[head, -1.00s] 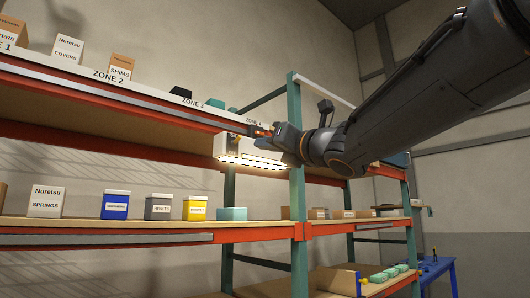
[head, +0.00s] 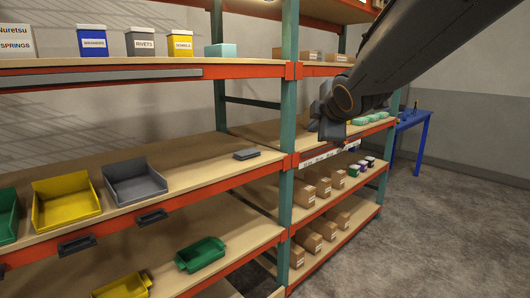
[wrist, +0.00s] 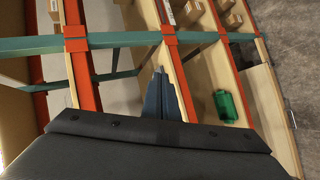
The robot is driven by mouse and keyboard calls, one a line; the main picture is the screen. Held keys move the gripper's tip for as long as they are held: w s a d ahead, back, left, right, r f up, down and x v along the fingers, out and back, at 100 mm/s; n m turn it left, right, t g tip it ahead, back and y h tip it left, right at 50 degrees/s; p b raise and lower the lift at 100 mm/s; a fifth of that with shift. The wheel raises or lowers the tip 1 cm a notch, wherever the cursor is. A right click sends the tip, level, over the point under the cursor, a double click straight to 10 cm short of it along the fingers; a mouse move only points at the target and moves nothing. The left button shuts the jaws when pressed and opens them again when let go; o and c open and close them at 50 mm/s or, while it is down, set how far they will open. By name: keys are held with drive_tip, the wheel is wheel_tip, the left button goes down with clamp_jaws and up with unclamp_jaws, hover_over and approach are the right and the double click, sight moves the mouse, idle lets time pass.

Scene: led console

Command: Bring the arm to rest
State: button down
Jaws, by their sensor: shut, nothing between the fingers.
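My gripper (head: 328,128) hangs at the end of my dark arm, in front of the shelving to the right of the green upright in the head view. Its blue-grey fingers (wrist: 160,96) are closed together in the wrist view, with nothing between them. The gripper looks clear of the shelves, though the exact gap cannot be told. The lit console shows at most as a bright sliver at the top edge of the head view.
The green upright (head: 290,130) and orange shelf beams stand close by. Shelves hold a yellow bin (head: 64,205), a grey bin (head: 134,181), a green bin (head: 201,254) and several cartons. A blue table (head: 425,122) stands behind at right. The concrete floor (head: 450,220) at right is clear.

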drive_tip(key=s+d+f+m+g+h, duration=0.1)
drive_tip(key=s+d+f+m+g, duration=0.15)
drive_tip(key=f, duration=0.35)
drive_tip(key=s+d+f+m+g, duration=0.1)
drive_tip(key=s+f+m, duration=0.2)
drive_tip(key=f, duration=0.2)
drive_tip(key=s+d+f+m+g, duration=0.2)
drive_tip(key=s+f+m+g, duration=0.6)
drive_tip(key=s+f, duration=1.1)
drive_tip(key=s+m, duration=0.4)
drive_tip(key=shift+d+f+g+h, duration=0.2)
drive_tip(key=shift+d+g+h, duration=0.1)
drive_tip(key=shift+d+g, duration=0.1)
